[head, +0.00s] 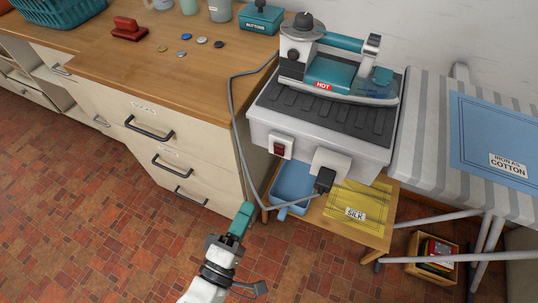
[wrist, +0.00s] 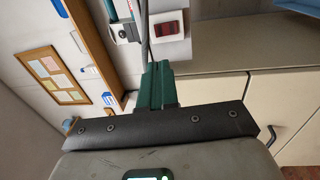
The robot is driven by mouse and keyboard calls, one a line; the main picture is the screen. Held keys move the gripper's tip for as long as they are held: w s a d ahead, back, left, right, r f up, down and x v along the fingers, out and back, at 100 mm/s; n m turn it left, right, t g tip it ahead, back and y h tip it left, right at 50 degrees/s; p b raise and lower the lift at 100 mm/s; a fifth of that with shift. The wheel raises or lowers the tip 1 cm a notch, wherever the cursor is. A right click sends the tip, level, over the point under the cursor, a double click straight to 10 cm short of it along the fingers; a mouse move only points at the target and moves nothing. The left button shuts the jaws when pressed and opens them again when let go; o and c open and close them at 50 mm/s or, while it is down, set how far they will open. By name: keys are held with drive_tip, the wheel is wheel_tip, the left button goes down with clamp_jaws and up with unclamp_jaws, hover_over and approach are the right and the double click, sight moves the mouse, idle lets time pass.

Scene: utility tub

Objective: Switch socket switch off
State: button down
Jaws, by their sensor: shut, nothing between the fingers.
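The socket switch (head: 280,149) is a dark red rocker in a white plate on the front of the grey iron station (head: 262,124). It also shows in the wrist view (wrist: 166,29), ahead of my fingers. Its on or off position cannot be told. To its right in the head view is a white socket (head: 330,161) with a black plug (head: 324,181) and grey cord. My gripper (head: 247,209), with teal fingers, is shut and empty. It is below and left of the switch in the head view, apart from it. The fingers also show in the wrist view (wrist: 156,72).
A teal iron (head: 338,78) marked HOT sits on the station. The grey cord (head: 236,125) hangs beside the wooden counter (head: 150,62) and loops near my fingers. A blue tray (head: 291,186) and yellow silk cloth (head: 357,210) lie below. Open tiled floor is around my gripper.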

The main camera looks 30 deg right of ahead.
drive_tip(key=p, duration=0.2)
approach(277, 148)
drive_tip(key=x, duration=0.5)
drive_tip(key=shift+d, duration=0.15)
drive_tip(key=shift+x, duration=0.8)
drive_tip(key=shift+f, duration=0.1)
drive_tip(key=shift+w+d, duration=0.15)
